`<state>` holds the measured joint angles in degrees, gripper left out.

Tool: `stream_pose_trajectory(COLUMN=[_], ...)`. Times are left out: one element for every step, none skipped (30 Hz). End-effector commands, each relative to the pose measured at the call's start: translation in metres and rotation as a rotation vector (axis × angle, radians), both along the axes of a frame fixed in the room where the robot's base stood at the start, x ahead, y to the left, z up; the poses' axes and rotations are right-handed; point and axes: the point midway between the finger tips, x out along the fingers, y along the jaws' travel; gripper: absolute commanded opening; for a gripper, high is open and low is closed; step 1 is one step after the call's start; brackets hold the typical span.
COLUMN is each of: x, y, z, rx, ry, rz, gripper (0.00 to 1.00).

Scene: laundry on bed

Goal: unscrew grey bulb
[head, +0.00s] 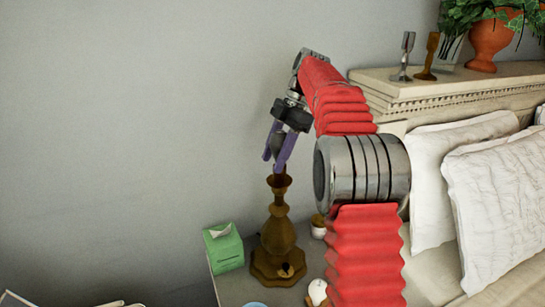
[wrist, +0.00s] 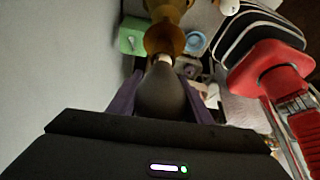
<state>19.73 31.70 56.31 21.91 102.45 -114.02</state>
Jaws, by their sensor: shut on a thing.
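The grey bulb (wrist: 162,93) sits between the two purple fingers of my gripper (head: 279,152), which is shut on it. In the head view the grey bulb (head: 276,142) shows between the fingers, just above the top of the brown lamp base (head: 277,235). In the wrist view the bulb's pale neck points at the cup-shaped top of the lamp base (wrist: 165,38). I cannot tell whether the bulb's thread is still in the socket. The lamp base stands upright on the bedside table (head: 232,288).
A green tissue box (head: 224,250) stands left of the lamp, and a small white-topped jar (head: 319,226) is behind it to the right. A white bulb (head: 317,291) lies near the front. The bed with white pillows (head: 502,200) is at the right. The wall side at the left is clear.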

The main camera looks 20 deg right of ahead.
Motion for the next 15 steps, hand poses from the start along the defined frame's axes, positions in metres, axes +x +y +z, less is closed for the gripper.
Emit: stream_pose_trajectory(x=[0.0001, 0.0001, 0.0, -0.0002, -0.0002, -0.0005, -0.001, -0.0011, -0.0016, -0.0021, -0.0027, -0.0031, -0.0035, -0.0039, -0.0042], y=[-0.0004, -0.0004, -0.0004, -0.0004, -0.0005, -0.0004, -0.0004, -0.0003, -0.0006, -0.0008, -0.0009, -0.0011, -0.0012, -0.0013, -0.0015], z=[-0.0001, -0.0002, -0.0004, -0.0007, -0.001, -0.0007, -0.0006, -0.0008, -0.0008, -0.0009, -0.0004, -0.0006, -0.0007, -0.0004, -0.0001], rx=[-0.001, -0.001, -0.001, 0.0, 0.0, 0.0, 0.0, 0.0, 0.0, 0.0, -0.001, -0.001, 0.0, 0.0, 0.0], ry=[-0.001, 0.0, 0.001, 0.002, 0.001, 0.0, 0.001, 0.0, 0.001, 0.001, 0.001, 0.001, 0.001, 0.001, 0.0], rz=[0.002, 0.008, 0.02, 0.036, 0.054, 0.085, 0.111, 0.139, 0.177, 0.203, 0.228, 0.256, 0.273, 0.285, 0.296], gripper=[0.23, 0.23, 0.23, 0.23, 0.23, 0.23, 0.23, 0.23, 0.23, 0.23, 0.23, 0.23, 0.23, 0.23, 0.23])
